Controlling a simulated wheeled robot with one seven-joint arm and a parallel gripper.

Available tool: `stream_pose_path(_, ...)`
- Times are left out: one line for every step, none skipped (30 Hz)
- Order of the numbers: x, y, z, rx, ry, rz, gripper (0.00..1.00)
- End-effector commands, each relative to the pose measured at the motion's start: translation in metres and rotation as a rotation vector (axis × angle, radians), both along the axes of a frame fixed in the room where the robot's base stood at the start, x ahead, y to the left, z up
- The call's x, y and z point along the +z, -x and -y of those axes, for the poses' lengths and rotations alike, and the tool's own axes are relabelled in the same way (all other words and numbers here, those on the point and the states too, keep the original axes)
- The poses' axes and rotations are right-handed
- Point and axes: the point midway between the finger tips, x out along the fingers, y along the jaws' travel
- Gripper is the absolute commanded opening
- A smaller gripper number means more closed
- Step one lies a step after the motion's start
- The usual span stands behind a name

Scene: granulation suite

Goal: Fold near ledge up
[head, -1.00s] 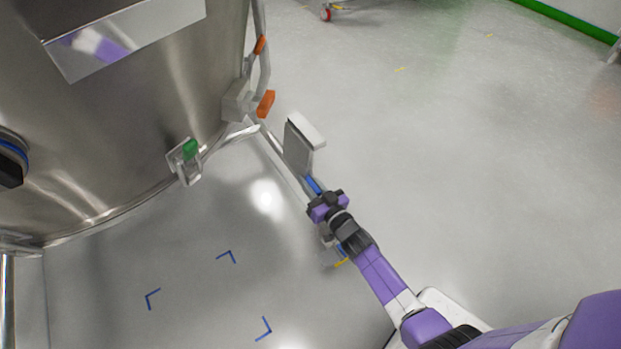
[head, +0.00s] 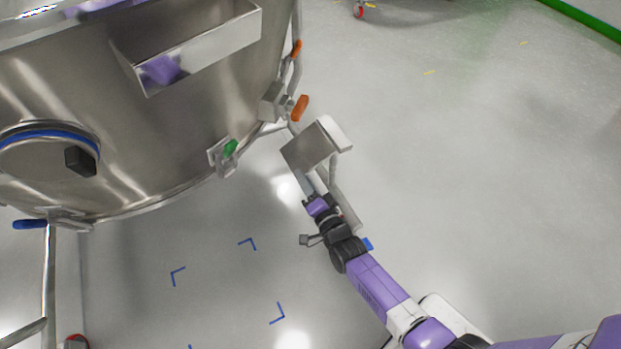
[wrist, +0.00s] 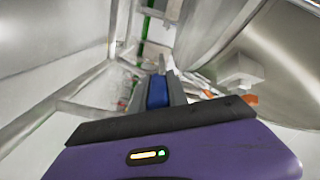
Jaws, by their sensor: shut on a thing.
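A flat metal ledge plate (head: 309,146) with a pale edge strip hangs tilted beside the steel vessel, just beyond my gripper, in the head view. I take it for the near ledge. My gripper (head: 311,196) is at the plate's lower side. In the wrist view my gripper (wrist: 158,90) is shut on a narrow blue grip (wrist: 158,93) between its grey fingers. In the head view that grip is hidden, and how it joins the plate cannot be made out.
The large steel vessel (head: 190,110) fills the left, with a steel box (head: 205,50), a green-tipped latch (head: 226,155) and an orange handle (head: 300,108). A grey rail (head: 345,208) runs beside my gripper. The floor at right is clear.

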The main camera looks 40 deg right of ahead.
Motion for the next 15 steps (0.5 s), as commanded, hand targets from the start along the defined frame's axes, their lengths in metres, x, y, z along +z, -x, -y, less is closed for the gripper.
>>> stream_pose_path(0.008, 0.000, -0.003, 0.001, -0.042, 0.013, 0.00)
stream_pose_path(0.011, 0.000, -0.004, 0.001, -0.069, 0.020, 0.00)
stream_pose_path(0.015, -0.001, -0.006, 0.001, -0.103, 0.029, 0.00)
stream_pose_path(0.018, -0.001, -0.007, 0.001, -0.130, 0.037, 0.00)
stream_pose_path(0.021, -0.002, -0.009, 0.001, -0.154, 0.044, 0.00)
stream_pose_path(0.025, -0.002, -0.010, 0.001, -0.186, 0.054, 0.00)
stream_pose_path(0.028, -0.002, -0.011, 0.001, -0.209, 0.061, 0.00)
stream_pose_path(0.030, -0.002, -0.011, 0.001, -0.232, 0.066, 0.00)
stream_pose_path(0.034, -0.002, -0.012, 0.001, -0.262, 0.075, 0.00)
stream_pose_path(0.036, -0.003, -0.013, 0.001, -0.282, 0.080, 0.00)
stream_pose_path(0.038, -0.003, -0.013, 0.000, -0.301, 0.085, 0.00)
stream_pose_path(0.042, -0.003, -0.013, 0.001, -0.326, 0.093, 0.00)
stream_pose_path(0.044, -0.003, -0.014, 0.000, -0.342, 0.098, 0.00)
stream_pose_path(0.046, -0.003, -0.014, 0.000, -0.359, 0.103, 0.00)
stream_pose_path(0.048, -0.003, -0.014, -0.001, -0.379, 0.108, 0.00)
